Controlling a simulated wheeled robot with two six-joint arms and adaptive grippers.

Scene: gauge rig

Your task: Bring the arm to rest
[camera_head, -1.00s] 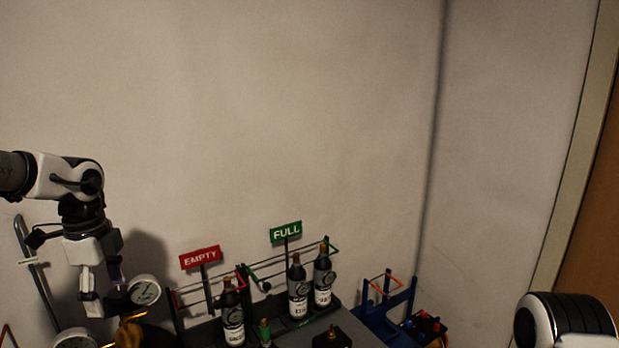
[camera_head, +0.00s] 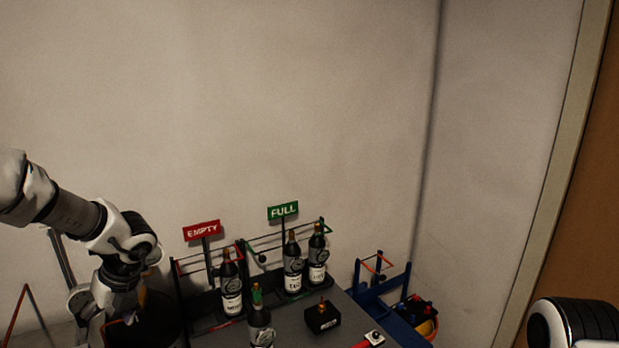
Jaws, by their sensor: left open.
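My left arm comes in from the left, bent down at the wrist. My left gripper (camera_head: 98,318) points downward at the lower left, with its jaws open and partly cut off by the bottom edge. A dark rounded object (camera_head: 155,318) stands just right of it; I cannot tell whether they touch. No held object shows. The dial gauges are hidden or unreadable behind the arm. Part of my right arm shows at the lower right corner; its gripper is out of view.
A red EMPTY sign (camera_head: 201,230) and a green FULL sign (camera_head: 283,211) stand over racks of dark bottles. A green-capped bottle (camera_head: 260,322) stands in front, with a black box (camera_head: 322,317) to its right. A blue stand (camera_head: 382,290) is further right. The wall above is bare.

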